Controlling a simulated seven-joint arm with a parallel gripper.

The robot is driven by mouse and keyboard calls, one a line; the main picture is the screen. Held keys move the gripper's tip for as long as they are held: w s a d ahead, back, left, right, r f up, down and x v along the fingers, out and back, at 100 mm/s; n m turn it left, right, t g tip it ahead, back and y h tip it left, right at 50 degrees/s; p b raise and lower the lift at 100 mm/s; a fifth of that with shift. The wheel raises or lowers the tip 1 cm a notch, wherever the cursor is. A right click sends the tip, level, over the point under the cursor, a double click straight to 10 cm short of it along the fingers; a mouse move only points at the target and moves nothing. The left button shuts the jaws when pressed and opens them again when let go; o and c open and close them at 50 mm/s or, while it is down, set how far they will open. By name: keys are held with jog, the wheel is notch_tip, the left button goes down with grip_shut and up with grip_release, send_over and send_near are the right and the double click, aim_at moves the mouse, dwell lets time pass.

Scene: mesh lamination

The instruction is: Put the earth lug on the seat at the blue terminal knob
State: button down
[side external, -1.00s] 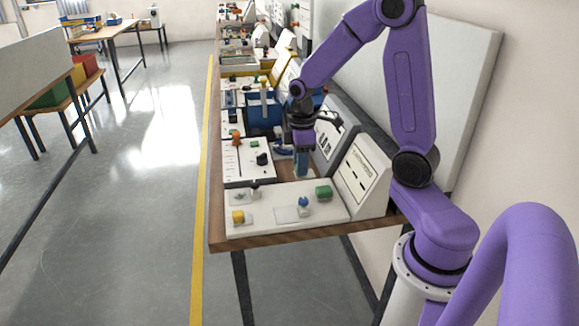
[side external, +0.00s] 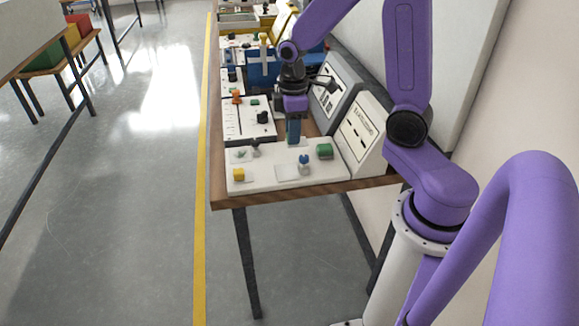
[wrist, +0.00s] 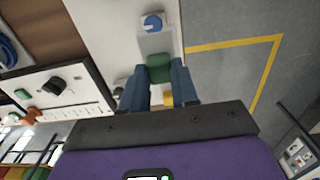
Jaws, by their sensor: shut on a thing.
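My gripper (wrist: 158,76) has its dark blue fingers shut on a green piece, which I take to be the earth lug (wrist: 159,66). In the side external view my gripper (side external: 293,141) points down near the back edge of the white panel; the lug cannot be made out there. The blue terminal knob (side external: 304,159) stands on that panel, and it also shows at the top of the wrist view (wrist: 152,22). A pale grey pad, apparently the seat (side external: 286,171), lies beside the knob; it shows in the wrist view (wrist: 155,42) between knob and lug.
The white panel also bears a green block (side external: 324,151), a yellow block (side external: 239,174) and a small grey part (side external: 256,148). Behind it is a panel with a black knob (side external: 262,117). A sloped white box (side external: 362,135) stands to the right. Open floor lies beyond the bench edge.

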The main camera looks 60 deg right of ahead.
jog(key=f, duration=0.1)
jog(key=w+a+f, duration=0.1)
jog(key=f, duration=0.1)
jog(key=w+f, duration=0.1)
jog(key=f, duration=0.1)
jog(key=shift+a+f, duration=0.2)
jog(key=shift+f, duration=2.1)
jog(key=shift+f, duration=0.15)
jog(key=c, duration=0.9)
grip_release()
jog(key=shift+o, duration=0.2)
